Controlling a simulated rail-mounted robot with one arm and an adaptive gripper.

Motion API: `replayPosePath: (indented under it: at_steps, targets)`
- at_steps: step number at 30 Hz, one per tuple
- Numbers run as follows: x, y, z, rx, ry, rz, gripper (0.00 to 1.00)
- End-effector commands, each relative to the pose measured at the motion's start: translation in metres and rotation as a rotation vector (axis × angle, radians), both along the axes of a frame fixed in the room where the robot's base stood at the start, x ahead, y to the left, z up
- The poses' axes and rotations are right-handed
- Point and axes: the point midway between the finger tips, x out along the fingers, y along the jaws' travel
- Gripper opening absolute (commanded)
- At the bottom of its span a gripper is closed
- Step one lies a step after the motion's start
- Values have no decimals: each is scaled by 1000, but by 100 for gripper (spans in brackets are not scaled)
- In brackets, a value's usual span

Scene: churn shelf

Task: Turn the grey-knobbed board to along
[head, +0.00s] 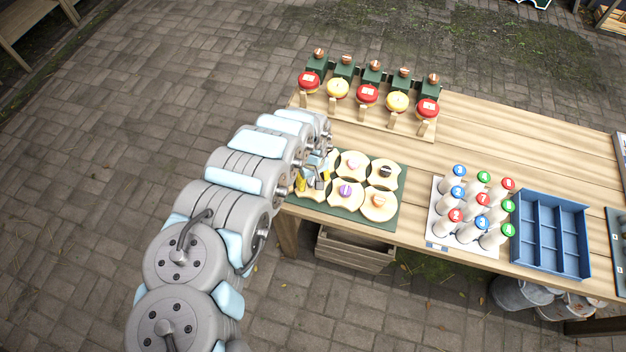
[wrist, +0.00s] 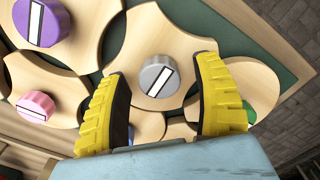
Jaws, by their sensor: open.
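The grey-knobbed board (wrist: 160,38) is a pale wooden piece with curved-in sides, on a green mat. Its grey knob (wrist: 151,66) bears a white bar with a dark edge, slanting from lower left to upper right in the wrist view. My gripper (wrist: 160,75) is open, with one yellow finger on each side of the knob. A gap shows between each finger and the knob, and nothing is held. In the head view my gripper (head: 316,178) is over the left part of the mat and my arm hides the grey knob.
Neighbouring boards have purple (wrist: 42,22), pink (wrist: 36,105) and green (wrist: 248,113) knobs, close around this one. In the head view the green mat (head: 398,203) lies at the table's left end. Numbered pegs (head: 470,207), a blue tray (head: 549,235) and a red-and-yellow knobbed rack (head: 367,121) stand nearby.

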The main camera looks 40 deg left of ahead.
Motion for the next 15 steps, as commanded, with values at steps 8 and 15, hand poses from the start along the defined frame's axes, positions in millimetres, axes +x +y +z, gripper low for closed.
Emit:
replayPosePath:
  at_steps: [8, 15]
  targets:
    - [0, 0, 0, 0, 0, 0, 49]
    - [0, 0, 0, -1, 0, 0, 0]
